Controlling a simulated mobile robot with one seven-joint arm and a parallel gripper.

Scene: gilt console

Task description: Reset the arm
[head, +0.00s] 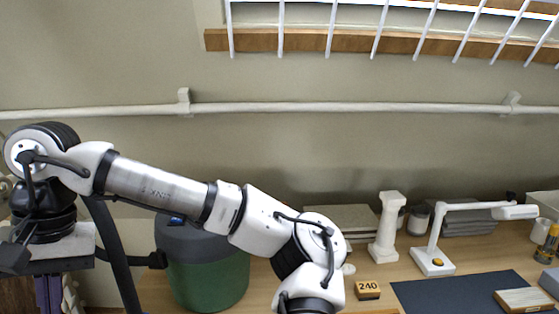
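My arm reaches from the left side of the head view toward the lower middle, sloping down over the green bin and the wooden console top (372,275). Its last visible links bend downward and run out of the bottom edge of the frame. My gripper is below the frame and not in view, so whether it holds anything is hidden.
A green bin with a dark lid (208,270) stands behind the arm. On the console are a white pedestal (387,228), a white lamp (436,240), a "240" block (367,290) and a dark mat (455,292). A wall pipe (340,107) and barred window (400,42) are above.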

